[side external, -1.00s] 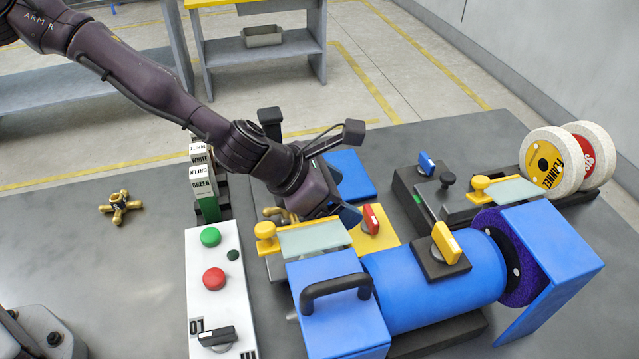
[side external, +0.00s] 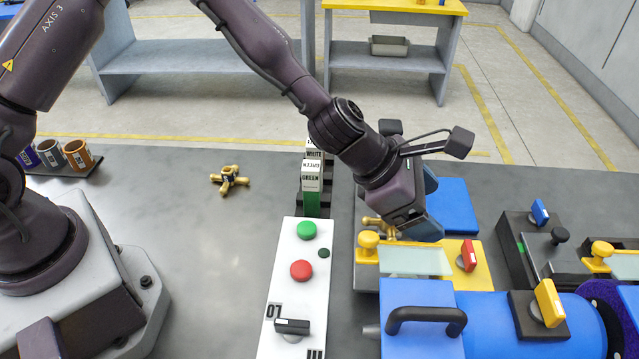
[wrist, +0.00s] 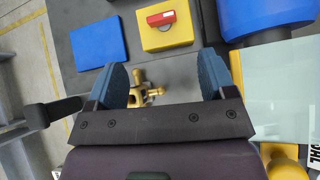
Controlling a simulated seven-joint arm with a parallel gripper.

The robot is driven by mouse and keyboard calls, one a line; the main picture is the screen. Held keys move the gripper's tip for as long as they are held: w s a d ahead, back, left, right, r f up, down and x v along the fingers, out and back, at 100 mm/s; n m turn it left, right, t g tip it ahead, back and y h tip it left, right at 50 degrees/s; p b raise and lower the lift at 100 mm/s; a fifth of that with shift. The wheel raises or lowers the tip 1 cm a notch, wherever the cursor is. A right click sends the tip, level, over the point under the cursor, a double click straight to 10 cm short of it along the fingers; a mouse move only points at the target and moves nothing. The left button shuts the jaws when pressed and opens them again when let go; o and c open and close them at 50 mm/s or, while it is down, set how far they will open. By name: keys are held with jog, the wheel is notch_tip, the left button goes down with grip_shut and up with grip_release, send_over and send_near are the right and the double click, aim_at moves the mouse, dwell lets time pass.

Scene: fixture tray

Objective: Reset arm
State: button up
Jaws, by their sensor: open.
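My gripper (side external: 430,208) is above the bench beside the grinder, pointing down and to the right. In the wrist view its two blue fingers stand wide apart, and the gripper (wrist: 163,78) is empty. A brass handled part (wrist: 143,96) shows below, between the fingers but apart from them. In the side view this brass part (side external: 379,228) is partly hidden, left of my gripper. A second brass part (side external: 230,179) with several arms lies alone on the grey bench.
A white control panel (side external: 286,335) has green and red buttons. A blue grinder (side external: 490,312), a yellow block with a red switch (side external: 468,256) and a flat blue block (side external: 447,205) crowd the right. Cups (side external: 78,155) stand far left. The bench left of the panel is mostly clear.

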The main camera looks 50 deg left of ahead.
jog(key=s+a+r+m+y, duration=0.2)
jog(key=s+a+r+m, duration=0.6)
jog(key=a+r+m, duration=0.75)
jog(key=s+a+r+m+y, duration=0.3)
jog(key=s+a+m, duration=0.7)
jog(key=s, duration=0.5)
jog(key=shift+s+a+g+y, duration=0.4)
jog(key=shift+a+y, duration=0.15)
jog(key=shift+y, duration=0.05)
jog(key=shift+r+m, duration=0.15)
jog(key=shift+m, duration=0.1)
